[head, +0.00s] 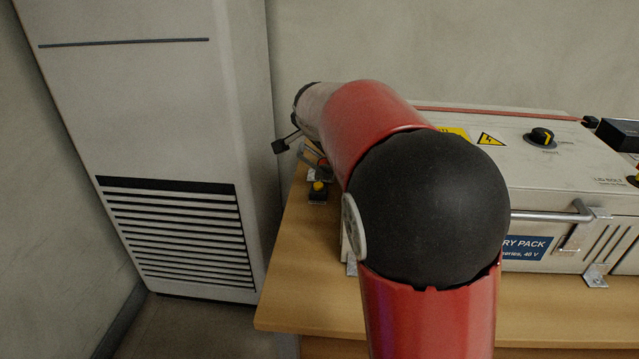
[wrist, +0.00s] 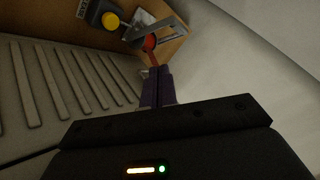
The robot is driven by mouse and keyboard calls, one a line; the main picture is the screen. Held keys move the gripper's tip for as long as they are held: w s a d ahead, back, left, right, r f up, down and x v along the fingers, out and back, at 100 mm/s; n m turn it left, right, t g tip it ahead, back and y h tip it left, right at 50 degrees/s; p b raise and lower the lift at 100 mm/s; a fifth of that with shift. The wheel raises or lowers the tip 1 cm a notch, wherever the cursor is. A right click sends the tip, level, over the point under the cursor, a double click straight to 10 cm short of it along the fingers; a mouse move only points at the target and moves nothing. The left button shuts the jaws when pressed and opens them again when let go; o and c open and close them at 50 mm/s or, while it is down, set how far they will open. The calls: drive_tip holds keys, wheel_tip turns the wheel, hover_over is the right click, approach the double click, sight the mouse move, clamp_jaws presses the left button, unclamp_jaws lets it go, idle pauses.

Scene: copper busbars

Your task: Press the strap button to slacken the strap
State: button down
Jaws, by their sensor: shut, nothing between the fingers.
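The strap button is a yellow cap (head: 318,185) on a small black box (head: 318,196) at the left end of the table. In the wrist view the yellow cap (wrist: 110,20) is at the top left. Beside it is a grey metal bracket (wrist: 168,28) with a red round part; the bracket (head: 313,155) shows partly behind my arm in the head view. A red strap (head: 490,112) runs along the battery pack's top. My gripper (wrist: 157,76) is shut and empty, its fingertips apart from the button. In the head view my arm mostly hides the gripper.
The pale battery pack (head: 560,180) stands on the wooden table (head: 300,290), with a handle, knob and warning labels. A tall pale cabinet (head: 165,115) with a slatted vent stands left of the table. The table's front left corner is clear.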

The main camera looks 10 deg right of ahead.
drive_tip(key=shift+f, duration=0.1)
drive_tip(key=b, duration=0.5)
hover_over(319, 183)
drive_tip(key=s, duration=0.2)
drive_tip(key=f, duration=0.7)
drive_tip(key=shift+w+a+f, duration=0.15)
drive_tip(key=shift+a+f, duration=0.15)
drive_tip(key=shift+f, duration=0.1)
drive_tip(key=shift+f+b, duration=0.45)
drive_tip(key=shift+f, duration=0.1)
idle(0.4)
drive_tip(key=shift+f+b, duration=0.3)
drive_tip(key=shift+b, duration=0.25)
drive_tip(key=shift+f+b, duration=0.7)
drive_tip(key=shift+f, duration=0.1)
idle(0.7)
drive_tip(key=shift+r, duration=0.1)
drive_tip(key=shift+d+r+p, duration=0.15)
drive_tip(key=shift+r+p, duration=0.2)
drive_tip(key=shift+r, duration=0.2)
drive_tip(key=shift+d+r+p, duration=0.15)
drive_tip(key=shift+r+p, duration=0.15)
drive_tip(key=shift+r, duration=0.2)
